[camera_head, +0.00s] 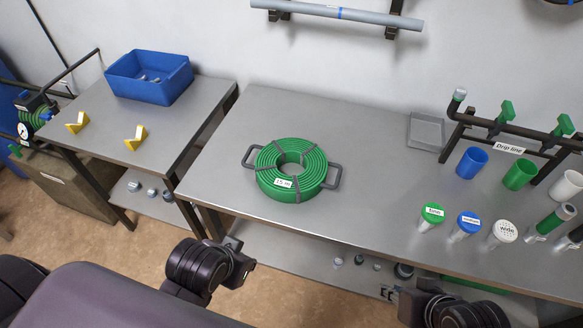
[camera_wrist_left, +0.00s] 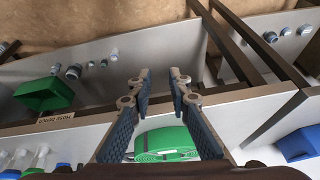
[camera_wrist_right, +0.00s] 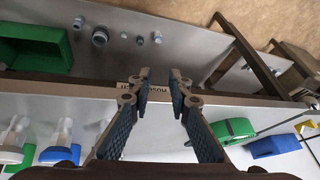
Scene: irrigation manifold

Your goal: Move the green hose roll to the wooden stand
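The green hose roll (camera_head: 291,170) lies flat on the middle steel table, with grey handles on two sides and a white label. It also shows in the left wrist view (camera_wrist_left: 165,144), framed between the fingers, and in the right wrist view (camera_wrist_right: 232,130), right of the fingers. A low brownish block with a label (camera_head: 75,192) stands on the floor at far left; I cannot tell whether it is the wooden stand. My left gripper (camera_wrist_left: 160,82) is open and empty at the table's front. My right gripper (camera_wrist_right: 160,82) is open and empty, farther right at the front. Neither touches the roll.
A blue bin (camera_head: 150,78) and two yellow wedges (camera_head: 136,138) are on the left table. Caps, coloured cups (camera_head: 472,162) and a drip line rack (camera_head: 510,132) crowd the right side. A grey tray (camera_head: 426,131) lies behind. Fittings sit on lower shelves. The table around the roll is clear.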

